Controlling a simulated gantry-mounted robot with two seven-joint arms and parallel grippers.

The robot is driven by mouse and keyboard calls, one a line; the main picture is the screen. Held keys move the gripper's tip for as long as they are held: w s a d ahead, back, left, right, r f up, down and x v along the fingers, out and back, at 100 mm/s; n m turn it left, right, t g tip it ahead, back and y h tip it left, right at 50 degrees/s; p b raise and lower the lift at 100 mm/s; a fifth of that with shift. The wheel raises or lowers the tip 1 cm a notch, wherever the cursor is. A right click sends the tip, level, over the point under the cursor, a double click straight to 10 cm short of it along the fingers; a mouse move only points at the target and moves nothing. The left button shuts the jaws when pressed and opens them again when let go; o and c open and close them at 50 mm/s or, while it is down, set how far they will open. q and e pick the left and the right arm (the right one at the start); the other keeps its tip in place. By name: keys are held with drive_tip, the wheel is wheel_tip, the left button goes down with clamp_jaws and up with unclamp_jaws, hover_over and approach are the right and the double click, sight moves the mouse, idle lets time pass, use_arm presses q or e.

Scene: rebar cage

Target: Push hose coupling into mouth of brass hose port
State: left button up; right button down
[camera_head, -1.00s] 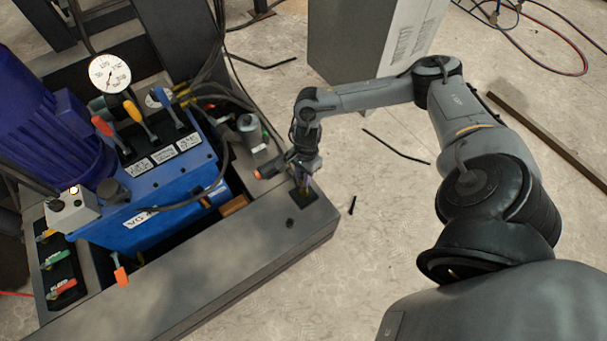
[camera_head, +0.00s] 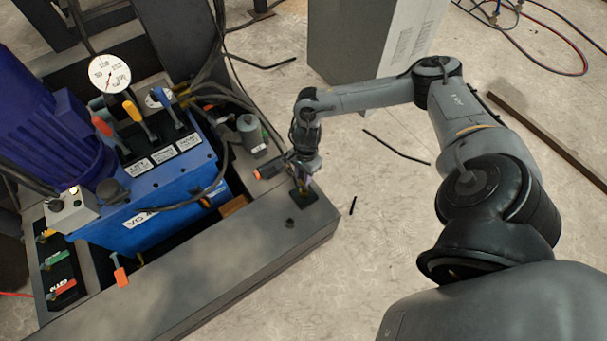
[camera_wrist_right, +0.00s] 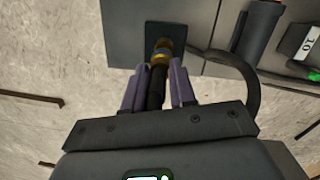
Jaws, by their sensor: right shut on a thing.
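My right gripper (camera_head: 304,184) points down over a dark square plate (camera_head: 318,199) at the right end of the grey frame. In the right wrist view its two purple-grey fingers (camera_wrist_right: 157,90) are closed around the black hose coupling (camera_wrist_right: 156,88). The coupling's far end lines up with the brass hose port (camera_wrist_right: 162,45) on the dark plate (camera_wrist_right: 139,42). In the head view the gripper mostly hides both. My left gripper is not in view.
A blue hydraulic unit (camera_head: 165,195) with levers and a gauge (camera_head: 109,73) stands left of the gripper. A grey cylinder (camera_head: 250,132) stands close by. A dark hose (camera_wrist_right: 247,75) curves right of the fingers. Open floor lies to the right of the frame (camera_head: 215,252).

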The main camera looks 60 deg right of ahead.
drive_tip(key=shift+f+b, duration=0.35)
drive_tip(key=shift+f, duration=0.1)
drive_tip(key=shift+f+b, duration=0.7)
drive_tip(key=shift+f, duration=0.1)
drive_tip(key=shift+f+b, duration=0.5)
drive_tip(key=shift+f, duration=0.1)
drive_tip(key=c, duration=0.8)
unclamp_jaws()
drive_tip(key=shift+d, duration=0.2)
drive_tip(key=shift+c, duration=0.2)
drive_tip(key=shift+r+p, duration=0.35)
drive_tip(key=shift+r, duration=0.15)
wheel_tip(320, 180, up, 10)
drive_tip(key=d+p, duration=0.1)
drive_tip(key=p, duration=0.3)
drive_tip(key=shift+w+d+p, duration=0.15)
drive_tip(key=shift+d+p, duration=0.1)
drive_tip(key=shift+p, duration=0.1)
